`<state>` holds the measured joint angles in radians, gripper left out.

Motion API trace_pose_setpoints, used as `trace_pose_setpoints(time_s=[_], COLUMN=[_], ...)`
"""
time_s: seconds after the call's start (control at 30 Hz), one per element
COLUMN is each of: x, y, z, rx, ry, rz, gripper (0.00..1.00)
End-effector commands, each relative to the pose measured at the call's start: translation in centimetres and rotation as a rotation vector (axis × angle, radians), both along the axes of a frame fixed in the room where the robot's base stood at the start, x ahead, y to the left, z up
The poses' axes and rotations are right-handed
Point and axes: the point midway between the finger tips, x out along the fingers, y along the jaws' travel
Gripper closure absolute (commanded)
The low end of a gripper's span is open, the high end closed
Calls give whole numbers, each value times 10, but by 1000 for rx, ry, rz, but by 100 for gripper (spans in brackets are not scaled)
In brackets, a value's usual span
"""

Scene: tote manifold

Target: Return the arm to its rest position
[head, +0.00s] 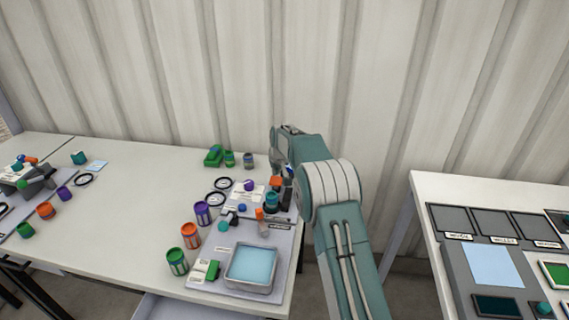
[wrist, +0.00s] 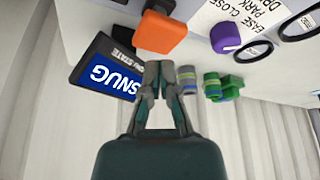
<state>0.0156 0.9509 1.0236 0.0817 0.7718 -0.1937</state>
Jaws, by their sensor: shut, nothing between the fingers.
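My arm reaches up and forward from the bottom of the head view, with its wrist bent over the right end of the white table (head: 140,180). My gripper (wrist: 158,66) shows in the wrist view with its fingertips together and nothing between them. In the head view the fingers are mostly hidden behind my arm.
A grey board with a blue-filled tray (head: 251,268) lies on the table's right end. Purple (head: 203,213), orange (head: 191,235) and green (head: 177,261) cans stand beside it. A second table (head: 425,190) with panels stands at right. A corrugated wall (head: 240,70) rises behind.

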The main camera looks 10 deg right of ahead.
Motion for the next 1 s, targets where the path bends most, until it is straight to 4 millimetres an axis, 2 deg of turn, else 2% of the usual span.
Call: trace_pose_setpoints(time_s=[0.07, 0.17, 0.37, 0.5, 0.7, 1.0], x=[-1, -9, -45, -76, -128, -217], y=[0, 0, 1, 1, 2, 3], z=[4, 22, 84, 123, 170, 219], rx=[0, 0, 0, 0, 0, 1], ry=[-2, -7, -18, -23, -33, -46], rz=[0, -4, -15, -26, -40, -61], gripper=[100, 100, 100, 100, 100, 100])
